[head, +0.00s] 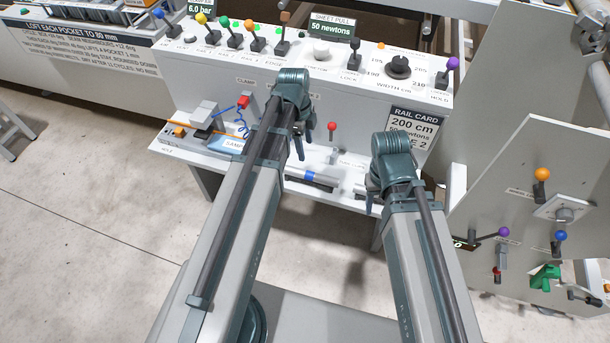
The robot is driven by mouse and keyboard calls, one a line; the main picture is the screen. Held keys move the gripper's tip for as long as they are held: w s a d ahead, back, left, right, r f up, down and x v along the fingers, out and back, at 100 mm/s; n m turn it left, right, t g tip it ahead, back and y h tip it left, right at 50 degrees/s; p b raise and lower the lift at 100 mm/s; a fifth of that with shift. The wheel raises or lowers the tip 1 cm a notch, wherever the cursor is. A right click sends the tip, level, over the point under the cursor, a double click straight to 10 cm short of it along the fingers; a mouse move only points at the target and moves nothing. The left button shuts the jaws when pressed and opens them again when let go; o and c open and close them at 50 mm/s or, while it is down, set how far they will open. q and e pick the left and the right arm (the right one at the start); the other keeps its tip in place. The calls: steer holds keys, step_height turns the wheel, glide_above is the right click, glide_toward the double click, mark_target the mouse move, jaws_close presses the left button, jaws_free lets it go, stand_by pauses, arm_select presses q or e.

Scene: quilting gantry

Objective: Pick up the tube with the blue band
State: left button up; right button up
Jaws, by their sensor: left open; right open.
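The tube with the blue band (309,176) lies on its side on the low white shelf of the console, roughly left to right. Its blue band shows near the middle; my arms may hide part of its ends. My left gripper (302,142) points down above and slightly left of the band, apart from the tube, and is open and empty. My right gripper (370,203) hangs at the shelf's front, right of the tube, mostly hidden behind its own wrist. It is open, and I see nothing held.
A red-knobbed lever (332,128) stands behind the tube. Coloured levers line the console top. A grey panel (530,190) with levers stands at the right.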

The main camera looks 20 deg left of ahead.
arm_select(q)
steer(key=b, duration=0.9)
glide_above(309, 173)
steer(key=shift+a+f, duration=0.15)
steer(key=shift+f, duration=4.15)
steer(key=f+b, duration=0.4)
steer(key=f, duration=0.1)
steer(key=shift+d+f+b, duration=0.15)
steer(key=shift+d+b, duration=0.05)
steer(key=shift+b, duration=0.2)
jaws_close()
